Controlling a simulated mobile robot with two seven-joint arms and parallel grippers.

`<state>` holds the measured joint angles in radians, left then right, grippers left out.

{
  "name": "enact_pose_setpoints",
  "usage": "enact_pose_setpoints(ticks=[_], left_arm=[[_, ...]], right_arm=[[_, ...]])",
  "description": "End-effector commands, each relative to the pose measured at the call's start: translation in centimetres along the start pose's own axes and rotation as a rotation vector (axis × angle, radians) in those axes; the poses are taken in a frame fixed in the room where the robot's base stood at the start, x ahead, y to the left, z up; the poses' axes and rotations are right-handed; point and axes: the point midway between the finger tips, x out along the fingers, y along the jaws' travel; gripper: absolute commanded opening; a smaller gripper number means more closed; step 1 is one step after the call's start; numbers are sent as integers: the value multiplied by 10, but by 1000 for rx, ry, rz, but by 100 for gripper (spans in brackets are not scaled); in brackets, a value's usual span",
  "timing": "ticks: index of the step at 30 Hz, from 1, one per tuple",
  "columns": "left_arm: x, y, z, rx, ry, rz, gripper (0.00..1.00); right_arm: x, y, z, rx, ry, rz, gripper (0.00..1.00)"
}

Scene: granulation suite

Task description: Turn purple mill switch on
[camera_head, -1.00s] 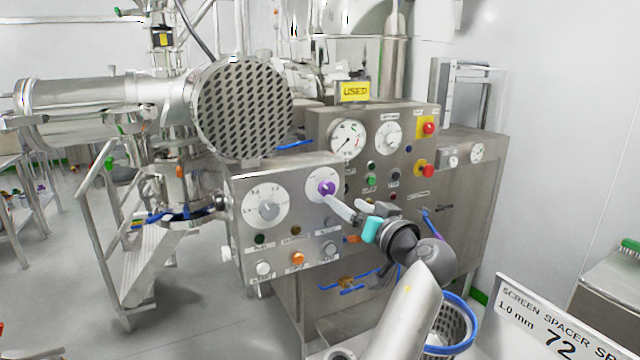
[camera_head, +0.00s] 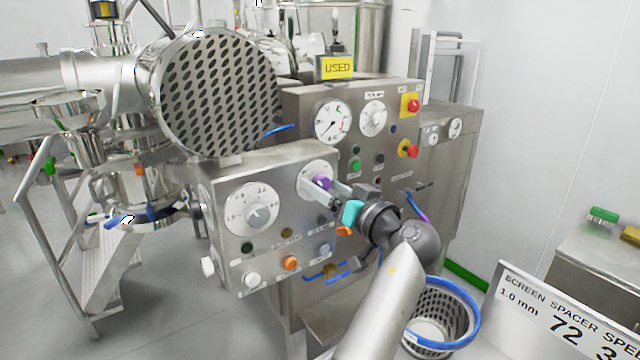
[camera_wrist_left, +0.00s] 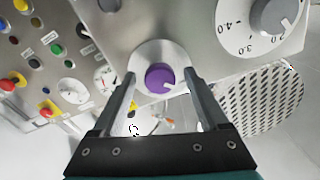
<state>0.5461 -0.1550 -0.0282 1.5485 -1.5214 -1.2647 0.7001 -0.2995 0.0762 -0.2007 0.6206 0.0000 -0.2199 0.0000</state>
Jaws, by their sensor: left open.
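The purple mill switch (camera_head: 321,183) is a round knob on a white dial, at the upper right of the steel control box (camera_head: 290,160). In the left wrist view the open fingers (camera_wrist_left: 160,78) stand on either side of the knob with a gap on both sides. I cannot tell how deep they reach. My right gripper is not in view.
A larger grey dial (camera_head: 257,215) sits left on the same box, above white and orange buttons (camera_head: 290,263). A panel with gauges and red stop buttons (camera_head: 409,105) stands behind. A blue-rimmed basket (camera_head: 440,315) and a sign (camera_head: 560,320) are at lower right.

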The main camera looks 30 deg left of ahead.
Motion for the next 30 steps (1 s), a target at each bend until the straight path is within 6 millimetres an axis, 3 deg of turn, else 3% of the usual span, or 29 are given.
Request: enact_pose_setpoints(ticks=[7, 27, 30], left_arm=[[0, 0, 0, 1, 0, 0, 75], [0, 0, 0, 0, 0, 0, 0], [0, 0, 0, 0, 1, 0, 0]], right_arm=[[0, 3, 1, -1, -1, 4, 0], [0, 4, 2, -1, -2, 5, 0], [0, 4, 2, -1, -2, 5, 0]])
